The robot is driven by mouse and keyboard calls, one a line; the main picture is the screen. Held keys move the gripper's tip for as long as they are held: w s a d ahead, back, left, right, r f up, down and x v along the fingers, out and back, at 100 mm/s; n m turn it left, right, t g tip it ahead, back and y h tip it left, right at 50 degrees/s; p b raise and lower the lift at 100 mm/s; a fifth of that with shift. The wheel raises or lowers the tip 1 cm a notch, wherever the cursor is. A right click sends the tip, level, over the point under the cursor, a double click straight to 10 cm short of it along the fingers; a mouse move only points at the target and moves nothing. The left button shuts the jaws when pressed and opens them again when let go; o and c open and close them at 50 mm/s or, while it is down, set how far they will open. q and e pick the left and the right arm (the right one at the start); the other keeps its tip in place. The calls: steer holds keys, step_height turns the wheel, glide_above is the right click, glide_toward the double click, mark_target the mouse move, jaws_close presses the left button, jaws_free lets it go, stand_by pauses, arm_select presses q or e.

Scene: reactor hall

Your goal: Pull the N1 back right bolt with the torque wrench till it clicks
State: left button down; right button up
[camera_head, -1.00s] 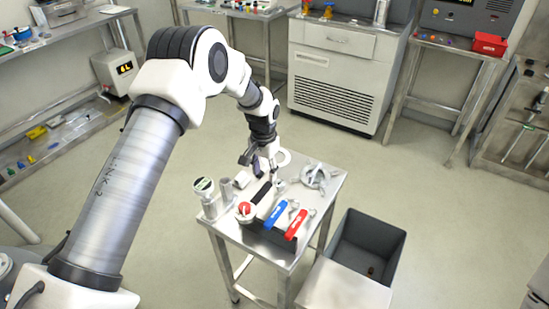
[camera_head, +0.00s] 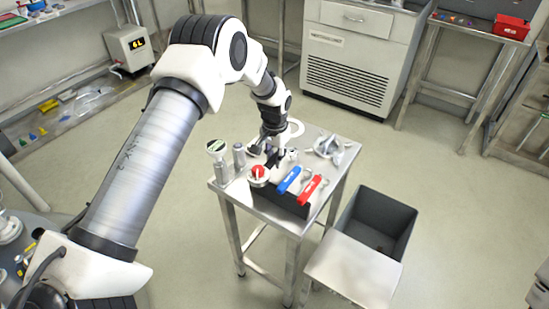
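My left gripper (camera_head: 271,154) is over the back left part of a small metal table (camera_head: 240,196), just behind a black block (camera_head: 282,202) with a blue lever (camera_head: 289,180) and a red lever (camera_head: 309,190). Its dark fingers are small and partly hidden, so I cannot tell whether they are open or shut, or whether they touch anything. A grey metal fitting with arms (camera_head: 328,146) sits at the table's back right. I cannot make out the torque wrench or single out the N1 back right bolt. My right gripper is out of view.
A red-capped round part (camera_head: 258,174), a gauge with a round dial (camera_head: 216,147) and a metal cylinder (camera_head: 239,155) stand at the table's left. A grey open bin (camera_head: 398,217) stands to the right.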

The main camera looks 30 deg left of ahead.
arm_select(q)
step_height(320, 180, up, 7)
steer(key=p, duration=0.5)
steer(key=shift+r+p, duration=0.15)
steer(key=shift+p, duration=0.25)
steer(key=shift+f, duration=0.2)
